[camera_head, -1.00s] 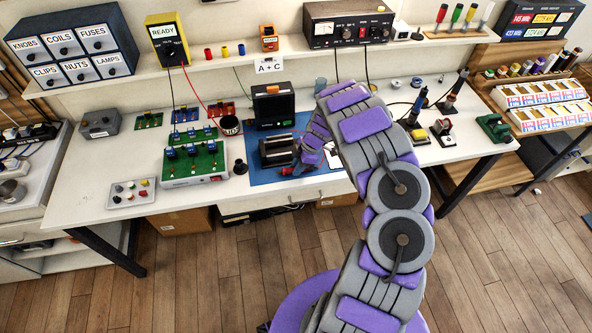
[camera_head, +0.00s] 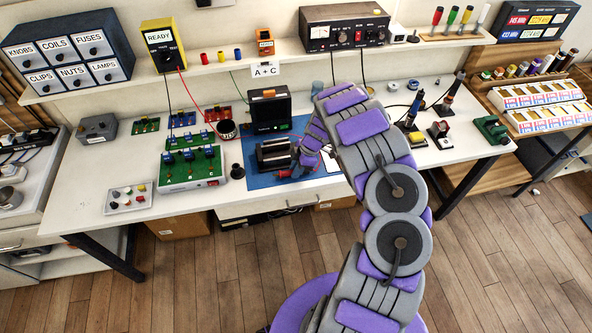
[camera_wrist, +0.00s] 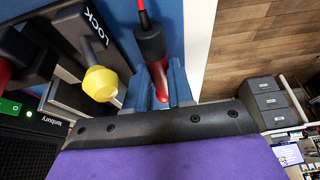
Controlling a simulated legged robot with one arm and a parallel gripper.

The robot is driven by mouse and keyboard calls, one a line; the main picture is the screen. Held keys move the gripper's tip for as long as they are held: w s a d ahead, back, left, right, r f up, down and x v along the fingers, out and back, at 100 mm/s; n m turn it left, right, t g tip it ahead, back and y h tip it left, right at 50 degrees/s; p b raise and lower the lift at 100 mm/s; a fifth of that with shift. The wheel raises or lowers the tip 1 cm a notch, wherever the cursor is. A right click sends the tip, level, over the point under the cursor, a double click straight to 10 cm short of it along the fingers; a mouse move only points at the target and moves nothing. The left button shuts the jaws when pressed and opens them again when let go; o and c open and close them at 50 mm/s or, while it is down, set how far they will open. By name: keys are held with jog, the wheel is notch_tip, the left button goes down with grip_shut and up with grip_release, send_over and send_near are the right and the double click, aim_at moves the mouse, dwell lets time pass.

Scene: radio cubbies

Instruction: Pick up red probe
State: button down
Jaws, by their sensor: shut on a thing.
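The red probe (camera_wrist: 150,42) shows in the wrist view with a dark grip, a red lead at its top and a red lower end. The blue fingers of my gripper (camera_wrist: 160,82) close around its lower part, over the blue mat. In the head view my gripper (camera_head: 298,166) is at the right side of the black device on the mat, and the arm partly hides it. A small red and dark part of the probe (camera_head: 284,174) shows there near the front of the mat.
A black device marked LOCK (camera_wrist: 86,22), with a yellow knob (camera_wrist: 100,84), is close beside the probe. A black box with a green light (camera_head: 270,110) stands behind. A green circuit board (camera_head: 190,168) and a parts tray (camera_head: 129,197) are to the left.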

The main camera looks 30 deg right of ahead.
jog(key=r, duration=0.2)
jog(key=r+p, duration=0.1)
jog(key=shift+s+a+r, duration=0.15)
jog(key=shift+s+a, duration=0.05)
jog(key=shift+s, duration=0.05)
jog(key=s+a+r, duration=0.1)
jog(key=s+a, duration=0.8)
jog(key=s, duration=0.3)
jog(key=shift+s, duration=0.15)
